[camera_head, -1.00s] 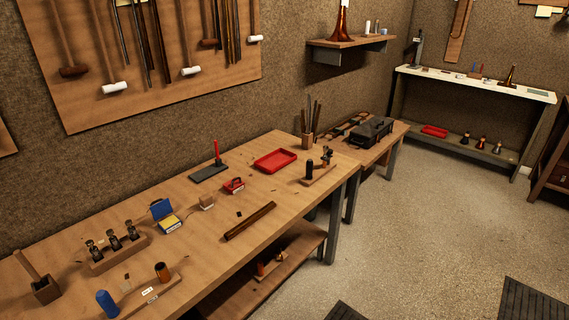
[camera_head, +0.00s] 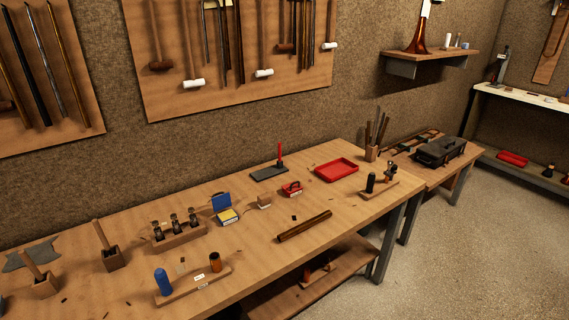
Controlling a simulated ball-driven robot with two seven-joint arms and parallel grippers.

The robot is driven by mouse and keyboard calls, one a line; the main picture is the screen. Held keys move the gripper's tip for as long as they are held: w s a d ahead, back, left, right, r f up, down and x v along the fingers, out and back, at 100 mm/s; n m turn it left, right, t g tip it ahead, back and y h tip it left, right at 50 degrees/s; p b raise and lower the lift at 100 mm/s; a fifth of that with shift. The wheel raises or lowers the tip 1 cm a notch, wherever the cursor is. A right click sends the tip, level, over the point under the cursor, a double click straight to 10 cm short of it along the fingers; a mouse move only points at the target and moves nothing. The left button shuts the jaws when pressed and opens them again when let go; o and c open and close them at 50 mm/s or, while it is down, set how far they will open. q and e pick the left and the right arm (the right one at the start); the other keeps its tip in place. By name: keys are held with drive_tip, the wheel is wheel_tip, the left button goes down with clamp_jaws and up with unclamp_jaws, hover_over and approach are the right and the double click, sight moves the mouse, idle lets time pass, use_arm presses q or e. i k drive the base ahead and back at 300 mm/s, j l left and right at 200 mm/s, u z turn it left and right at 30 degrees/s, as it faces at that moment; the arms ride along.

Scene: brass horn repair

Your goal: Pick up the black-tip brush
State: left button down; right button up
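I cannot make out a black tip on any brush from here. Neither of my grippers shows in the view.
The long wooden workbench (camera_head: 330,240) carries a blue cylinder (camera_head: 163,282) on a wooden strip, a rack (camera_head: 179,237) of small parts, an open blue box (camera_head: 222,203), a dark bar (camera_head: 304,226) and a red tray (camera_head: 337,169). Clear floor (camera_head: 470,250) lies at the right.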

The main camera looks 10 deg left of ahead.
sight(95, 222)
drive_tip(key=u, duration=1.4)
